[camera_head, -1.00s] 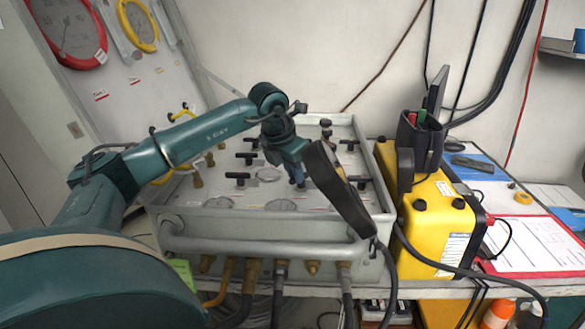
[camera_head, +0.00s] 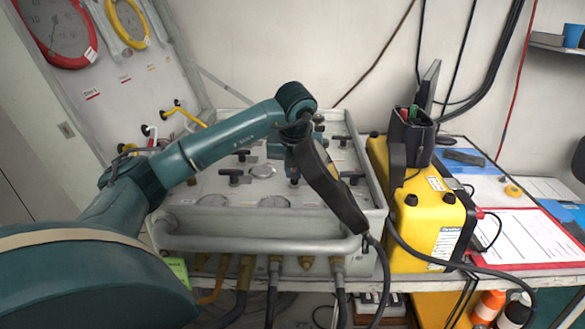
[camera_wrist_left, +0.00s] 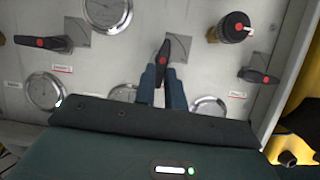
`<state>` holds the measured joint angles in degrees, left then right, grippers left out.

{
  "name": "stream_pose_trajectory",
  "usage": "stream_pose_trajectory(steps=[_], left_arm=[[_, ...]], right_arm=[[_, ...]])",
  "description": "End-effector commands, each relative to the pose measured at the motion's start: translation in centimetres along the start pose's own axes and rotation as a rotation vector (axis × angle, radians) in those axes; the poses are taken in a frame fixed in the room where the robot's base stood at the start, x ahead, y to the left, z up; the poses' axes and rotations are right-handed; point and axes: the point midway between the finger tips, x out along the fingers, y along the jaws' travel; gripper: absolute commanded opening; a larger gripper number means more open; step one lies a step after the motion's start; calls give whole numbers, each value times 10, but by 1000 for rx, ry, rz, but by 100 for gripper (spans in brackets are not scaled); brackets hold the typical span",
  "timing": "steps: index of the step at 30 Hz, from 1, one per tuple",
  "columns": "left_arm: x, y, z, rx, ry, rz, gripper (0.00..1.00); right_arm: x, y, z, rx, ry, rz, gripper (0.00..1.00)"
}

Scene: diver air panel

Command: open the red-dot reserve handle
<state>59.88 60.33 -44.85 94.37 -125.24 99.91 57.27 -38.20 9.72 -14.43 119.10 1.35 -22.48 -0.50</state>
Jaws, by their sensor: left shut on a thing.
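The grey air panel (camera_head: 215,190) carries several black handles with red dots. My left gripper (camera_wrist_left: 163,84) is shut on one black red-dot handle (camera_wrist_left: 166,52) in the front row. In the wrist view this handle stands upright in the picture, its upper end showing beyond the blue fingers. The neighbouring red-dot handles, left (camera_wrist_left: 42,42) and right (camera_wrist_left: 260,77), lie roughly across the picture. In the head view my left gripper (camera_head: 293,177) reaches down onto the panel, its hand partly hidden by its black wrist part. The small labels are unreadable. My right gripper is not in view.
Round gauges (camera_wrist_left: 46,90) and a dark round knob (camera_wrist_left: 235,27) sit near the held handle. A grey tube rail (camera_head: 260,243) runs along the panel front. A yellow case (camera_head: 425,230) stands close on the right, with a clipboard (camera_head: 520,238) beyond it.

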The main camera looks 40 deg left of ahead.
Motion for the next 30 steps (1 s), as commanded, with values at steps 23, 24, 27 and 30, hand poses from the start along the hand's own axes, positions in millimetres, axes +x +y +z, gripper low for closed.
stream_pose_trajectory(steps=[23,24,27,30], left_arm=[[0,0,0,-30,1,12,27],[0,0,0,-29,1,12,30],[0,0,0,-29,1,12,34],[0,0,0,-29,1,12,34]], right_arm=[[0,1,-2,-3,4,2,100],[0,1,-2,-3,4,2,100],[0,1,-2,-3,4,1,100],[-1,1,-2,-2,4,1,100]])
